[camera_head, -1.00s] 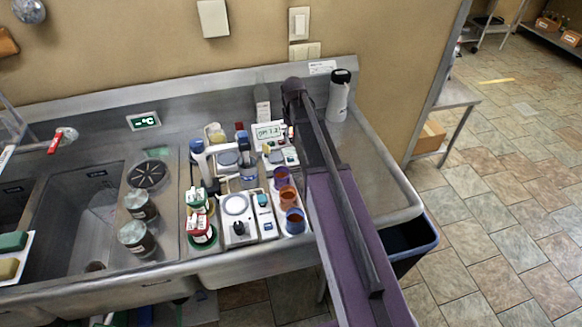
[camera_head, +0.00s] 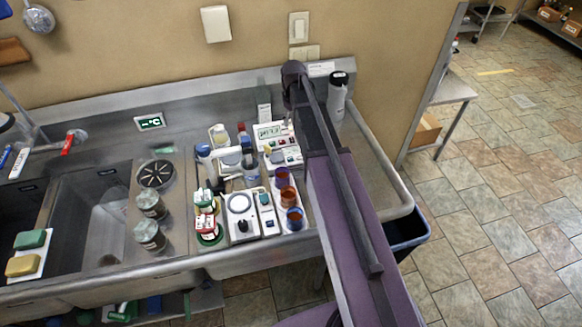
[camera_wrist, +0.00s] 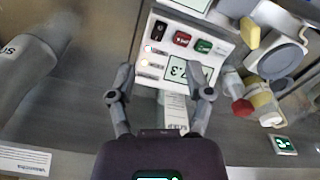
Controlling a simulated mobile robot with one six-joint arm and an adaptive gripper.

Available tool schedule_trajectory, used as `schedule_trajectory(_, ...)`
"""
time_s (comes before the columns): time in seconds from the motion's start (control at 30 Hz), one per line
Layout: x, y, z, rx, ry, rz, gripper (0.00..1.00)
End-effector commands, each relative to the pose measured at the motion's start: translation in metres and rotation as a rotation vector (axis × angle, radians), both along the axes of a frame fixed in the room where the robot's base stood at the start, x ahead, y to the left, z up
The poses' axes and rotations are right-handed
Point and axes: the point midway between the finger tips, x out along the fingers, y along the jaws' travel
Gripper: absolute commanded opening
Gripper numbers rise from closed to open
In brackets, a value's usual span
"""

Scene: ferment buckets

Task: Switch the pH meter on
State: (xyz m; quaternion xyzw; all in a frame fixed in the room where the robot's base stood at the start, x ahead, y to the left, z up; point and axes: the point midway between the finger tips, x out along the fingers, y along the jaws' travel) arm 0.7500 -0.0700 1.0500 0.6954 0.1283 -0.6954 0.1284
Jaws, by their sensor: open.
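The pH meter (camera_head: 277,131) is a white box at the back of the steel counter, with a green-framed display of dark characters. In the wrist view the meter (camera_wrist: 150,72) appears upside down. Its display (camera_wrist: 185,72) shows digits that look like 7.2 or 7.3. A black switch (camera_wrist: 159,30), a red button (camera_wrist: 182,38) and a green button (camera_wrist: 203,46) sit on its face, with small reddish lights at one side. My gripper (camera_wrist: 164,84) is open and empty, its fingers on either side of the meter's display end. Contact cannot be told. In the head view my arm hides the gripper.
A grey-white bottle (camera_head: 338,97) stands right of my arm. Orange and blue cups (camera_head: 283,193), a round-plate device (camera_head: 240,205) and jars (camera_head: 151,206) crowd the front.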

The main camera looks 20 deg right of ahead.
Motion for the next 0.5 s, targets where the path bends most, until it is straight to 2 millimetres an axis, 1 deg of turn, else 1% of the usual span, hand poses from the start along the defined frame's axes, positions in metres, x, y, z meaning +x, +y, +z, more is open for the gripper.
schedule_trajectory(0.03, 0.0, 0.0, 0.009, 0.0, 0.0, 0.0, 0.65)
schedule_trajectory(0.5, 0.0, 0.0, 0.043, 0.0, 0.0, 0.0, 0.65)
